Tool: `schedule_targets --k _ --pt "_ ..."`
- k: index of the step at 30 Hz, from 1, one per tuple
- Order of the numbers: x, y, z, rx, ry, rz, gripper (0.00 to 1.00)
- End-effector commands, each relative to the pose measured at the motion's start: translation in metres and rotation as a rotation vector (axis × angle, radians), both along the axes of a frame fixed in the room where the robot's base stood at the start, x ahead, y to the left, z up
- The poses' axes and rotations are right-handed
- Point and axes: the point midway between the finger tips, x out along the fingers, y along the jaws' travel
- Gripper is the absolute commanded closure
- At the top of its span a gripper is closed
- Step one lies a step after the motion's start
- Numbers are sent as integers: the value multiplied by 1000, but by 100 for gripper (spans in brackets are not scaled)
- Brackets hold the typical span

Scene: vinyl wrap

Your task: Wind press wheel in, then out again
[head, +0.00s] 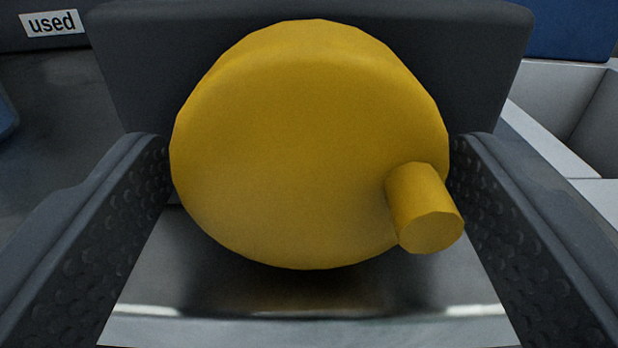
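The yellow press wheel (290,140) fills the middle of the head view, its round face toward me. A short yellow handle peg (425,205) sticks out of its face at the lower right. My gripper (308,190) has its two dark, dimpled fingers on either side of the wheel, at its left and right rims. The fingers are wide apart. The right finger comes very close to the rim, and I cannot tell whether either finger touches it.
A dark grey block (130,60) stands behind the wheel. A label reading "used" (53,23) is at the upper left. A pale open-topped container (570,110) is at the right, with a blue thing (570,28) behind it. A shiny metal surface (310,300) lies below the wheel.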

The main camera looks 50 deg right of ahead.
Motion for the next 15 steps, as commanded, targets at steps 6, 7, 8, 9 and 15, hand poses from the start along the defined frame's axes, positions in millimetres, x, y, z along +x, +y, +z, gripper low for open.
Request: schedule_targets --k 6,7,8,9,15 --pt "0 0 0 0 0 0 65" --pt "0 0 0 1 -1 1 65" --pt "0 0 0 1 -2 1 65" --pt "0 1 0 5 -5 1 65" --pt "1 2 1 64 -72 2 65"
